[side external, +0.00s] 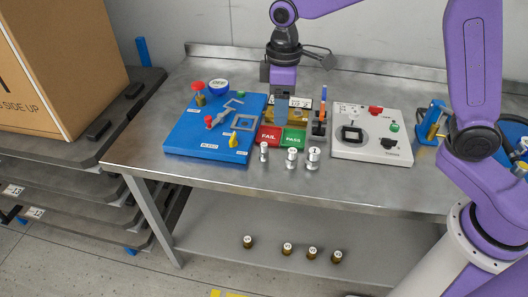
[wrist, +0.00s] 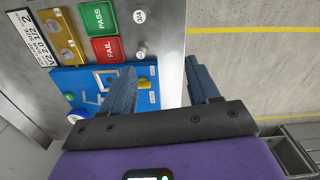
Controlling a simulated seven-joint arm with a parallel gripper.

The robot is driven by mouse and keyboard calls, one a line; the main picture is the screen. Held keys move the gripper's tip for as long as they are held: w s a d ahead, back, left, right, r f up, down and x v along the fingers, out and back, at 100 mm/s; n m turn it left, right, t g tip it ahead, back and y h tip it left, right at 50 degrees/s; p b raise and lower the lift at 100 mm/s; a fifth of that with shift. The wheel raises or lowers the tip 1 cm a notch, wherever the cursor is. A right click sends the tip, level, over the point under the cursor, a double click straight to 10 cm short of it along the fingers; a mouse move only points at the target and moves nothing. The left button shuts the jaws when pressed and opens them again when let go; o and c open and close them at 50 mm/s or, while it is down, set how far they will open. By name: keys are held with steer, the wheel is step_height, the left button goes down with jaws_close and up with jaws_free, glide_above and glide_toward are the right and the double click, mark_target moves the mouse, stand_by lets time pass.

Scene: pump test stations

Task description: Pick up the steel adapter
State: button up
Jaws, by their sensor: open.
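Three silver, steel-looking adapters stand upright near the table's front edge in the side view: a small left one (side external: 264,151), a middle one (side external: 291,158) and a larger right one (side external: 313,158). Which of them the task means, I cannot tell. In the wrist view two pale round tops show, one (wrist: 140,16) at the top edge and one (wrist: 140,51) beside the red FAIL pad. My gripper (side external: 281,112) hangs above the pads, behind the adapters. Its two blue-grey fingers are apart and nothing is between them in the wrist view (wrist: 165,78).
A blue board (side external: 190,145) with valves stands left, a white test panel (side external: 372,145) right. Red FAIL (side external: 269,136) and green PASS (side external: 293,138) pads lie between. A brass-coloured block (wrist: 62,38) is behind them. Several brass adapters (side external: 287,248) stand on the lower shelf.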

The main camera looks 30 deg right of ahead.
glide_above(264, 144)
steer(key=f, duration=0.2)
steer(key=shift+m, duration=0.3)
step_height(264, 144, down, 12)
steer(key=shift+w+f, duration=0.1)
steer(key=shift+f, duration=2.55)
jaws_close()
